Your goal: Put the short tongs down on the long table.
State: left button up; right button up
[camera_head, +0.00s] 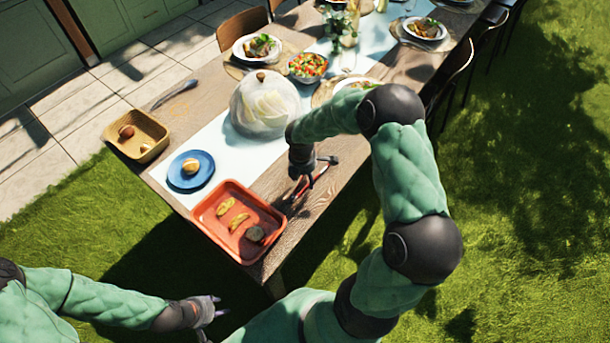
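The long table (282,229) runs from the lower middle to the upper right. My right gripper (304,183) points down over its right edge, beyond the red tray. It appears shut on the short tongs (321,172), a small dark and reddish tool showing beside the fingers. The tongs are low, close to the bare wood; I cannot tell whether they touch it. My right arm crosses in front of the table's right side. My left gripper (212,318) is open and empty, over the grass below the table's near end.
A red tray (203,218) with several food pieces, a blue plate (183,181), a tan tray (112,139) and a clear dome (262,108) stand near. A grey utensil (175,94) lies at the left edge. A salad bowl (308,67) stands farther back. Bare wood shows along the right edge.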

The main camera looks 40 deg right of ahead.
notch_tip(320, 180, up, 12)
jog(key=a, duration=0.1)
jog(key=shift+s, duration=0.2)
dwell(0.3)
jog(key=shift+a, duration=0.1)
